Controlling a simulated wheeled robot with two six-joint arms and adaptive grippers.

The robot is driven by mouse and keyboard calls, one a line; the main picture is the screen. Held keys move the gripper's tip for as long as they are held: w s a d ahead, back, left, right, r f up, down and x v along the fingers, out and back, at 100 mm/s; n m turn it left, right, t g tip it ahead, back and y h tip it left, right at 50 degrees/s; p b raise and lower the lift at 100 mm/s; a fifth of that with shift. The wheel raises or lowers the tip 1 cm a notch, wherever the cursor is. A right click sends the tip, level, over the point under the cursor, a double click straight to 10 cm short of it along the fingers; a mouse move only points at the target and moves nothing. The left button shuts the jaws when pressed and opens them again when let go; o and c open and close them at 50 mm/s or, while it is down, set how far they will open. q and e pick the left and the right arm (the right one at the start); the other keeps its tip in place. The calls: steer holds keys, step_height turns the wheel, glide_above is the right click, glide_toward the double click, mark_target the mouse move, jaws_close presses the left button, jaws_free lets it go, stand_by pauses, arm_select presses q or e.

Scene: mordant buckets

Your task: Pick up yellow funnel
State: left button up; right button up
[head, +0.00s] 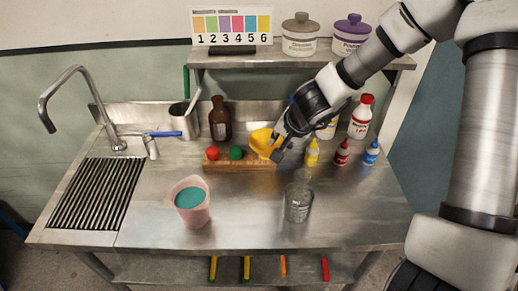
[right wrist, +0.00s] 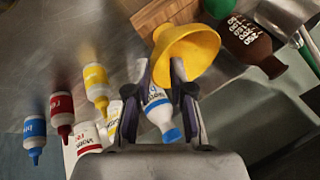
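The yellow funnel (head: 263,143) is at the right end of the wooden rack, tilted, in the head view. Whether the funnel touches the rack cannot be told. My left gripper is not in view.
The wooden rack (head: 225,165) holds a red and a green piece. A brown bottle (head: 220,118) stands behind it; small dropper bottles (head: 342,152) stand to the right. A pink cup (head: 191,201) and a glass jar (head: 298,200) stand in front. The counter between these is clear.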

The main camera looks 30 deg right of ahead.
steer(key=shift+w+f+b, duration=0.25)
steer(key=shift+f+b, duration=0.2)
steer(key=shift+f, duration=0.6)
steer(key=b+x, duration=0.2)
steer(key=x, duration=0.2)
steer(key=shift+w+f, duration=0.15)
steer(key=shift+w, duration=0.1)
steer(key=shift+s, duration=0.1)
jaws_close()
steer(key=shift+r, duration=0.25)
step_height(320, 180, up, 10)
steer(key=p, duration=0.8)
steer(key=shift+f, duration=0.15)
